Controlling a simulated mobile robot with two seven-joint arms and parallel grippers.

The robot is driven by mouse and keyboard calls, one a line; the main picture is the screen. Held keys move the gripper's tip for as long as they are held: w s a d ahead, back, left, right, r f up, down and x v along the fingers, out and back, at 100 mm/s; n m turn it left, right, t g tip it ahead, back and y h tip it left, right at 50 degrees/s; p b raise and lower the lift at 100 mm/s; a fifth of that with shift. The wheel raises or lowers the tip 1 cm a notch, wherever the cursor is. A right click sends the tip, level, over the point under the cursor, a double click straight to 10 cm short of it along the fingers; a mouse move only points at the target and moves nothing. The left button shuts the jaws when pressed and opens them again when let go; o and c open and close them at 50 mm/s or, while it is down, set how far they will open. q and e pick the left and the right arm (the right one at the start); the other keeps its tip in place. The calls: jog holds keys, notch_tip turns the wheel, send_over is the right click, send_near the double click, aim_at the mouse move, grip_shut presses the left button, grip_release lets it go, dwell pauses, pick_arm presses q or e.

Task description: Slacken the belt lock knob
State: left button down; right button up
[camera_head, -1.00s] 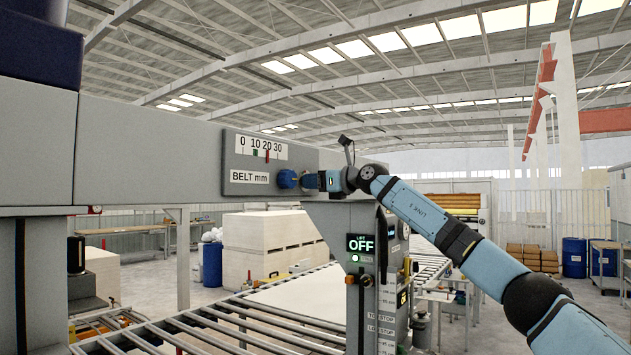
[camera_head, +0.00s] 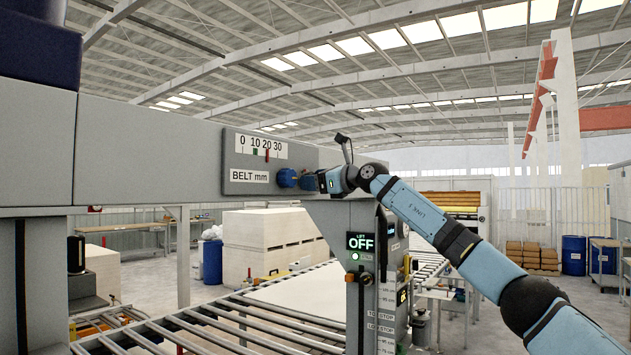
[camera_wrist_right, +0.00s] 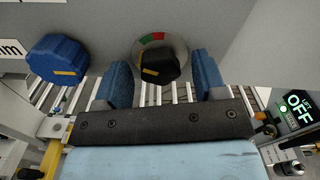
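A black knob (camera_wrist_right: 160,66) with a yellow mark sits on a round disc with a red and green band, on the grey beam face. A larger blue knob (camera_wrist_right: 57,60), also with a yellow mark, is left of it; it also shows in the head view (camera_head: 287,178) beside the BELT mm scale plate (camera_head: 246,176). My right gripper (camera_wrist_right: 162,80) is open, with one blue finger on each side of the black knob and gaps to both. Whether the fingertips reach past the knob is unclear. In the head view my right gripper (camera_head: 309,182) hides the black knob. My left gripper is not in view.
A lift panel (camera_head: 361,243) reading OFF, with a green light, stands just below the right arm and shows at the right in the wrist view. A roller conveyor (camera_head: 215,325) runs below the beam (camera_head: 150,150). The scale carries a green mark and a red pointer.

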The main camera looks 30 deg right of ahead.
jog(key=b+v, duration=0.4)
jog(key=v, duration=1)
jog(key=shift+b, duration=0.4)
jog(key=shift+w, duration=0.15)
